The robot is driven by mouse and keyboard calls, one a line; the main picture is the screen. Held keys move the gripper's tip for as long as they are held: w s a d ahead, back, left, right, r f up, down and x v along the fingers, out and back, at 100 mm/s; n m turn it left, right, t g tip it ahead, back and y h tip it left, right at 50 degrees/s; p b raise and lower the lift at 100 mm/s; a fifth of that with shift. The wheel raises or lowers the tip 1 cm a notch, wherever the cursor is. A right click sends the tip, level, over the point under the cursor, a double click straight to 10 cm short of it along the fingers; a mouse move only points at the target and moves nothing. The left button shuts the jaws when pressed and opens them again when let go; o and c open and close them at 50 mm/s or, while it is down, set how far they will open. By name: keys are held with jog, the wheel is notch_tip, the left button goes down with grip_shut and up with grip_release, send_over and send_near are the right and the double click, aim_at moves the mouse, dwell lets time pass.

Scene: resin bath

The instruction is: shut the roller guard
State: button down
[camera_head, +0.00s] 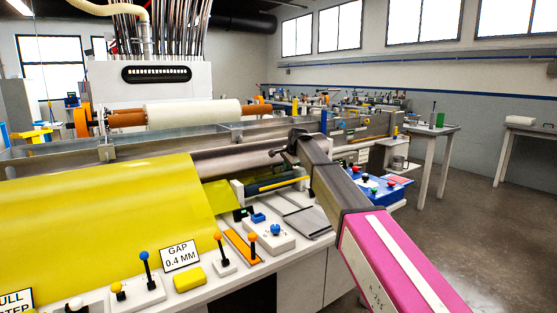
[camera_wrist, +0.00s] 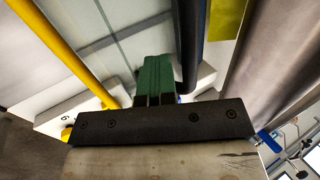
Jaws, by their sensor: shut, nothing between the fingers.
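A large yellow curved sheet (camera_head: 90,220), which looks like the roller guard, spans the left of the machine in the head view. A grey metal roller (camera_head: 235,160) shows bare to its right. A yellow piece also shows at the top of the wrist view (camera_wrist: 228,18). My gripper (camera_head: 280,152) is above the machine's front side, right of the yellow sheet. In the wrist view its green fingers (camera_wrist: 156,62) are together and empty. A dark bar (camera_wrist: 190,45) runs close beside them; I cannot tell whether they touch it. The wrist hides what lies below.
A yellow rod (camera_wrist: 65,50) runs left of the fingers in the wrist view. The white front panel (camera_head: 190,290) carries knobs, levers and a gap sign (camera_head: 180,256). A blue tray (camera_head: 380,188) stands right of my arm. Open floor (camera_head: 480,230) lies at right.

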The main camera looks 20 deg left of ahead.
aim_at(290, 172)
jog(key=shift+s+d+f+t+y, duration=0.8)
jog(key=shift+s+f+t+y, duration=0.1)
jog(key=shift+f+y, duration=0.15)
jog(key=shift+s+d+f+t+y, duration=0.1)
jog(key=shift+d+f+t+y, duration=0.1)
jog(key=shift+f+t+y, duration=0.35)
jog(key=shift+s+d+f+t+y, duration=0.1)
jog(key=shift+d+f+t+y, duration=0.05)
jog(key=shift+f+t+y, duration=0.4)
jog(key=shift+f, duration=0.25)
jog(key=shift+f+y, duration=0.25)
jog(key=shift+f, duration=0.2)
jog(key=shift+d+f, duration=0.1)
jog(key=shift+s+d, duration=0.1)
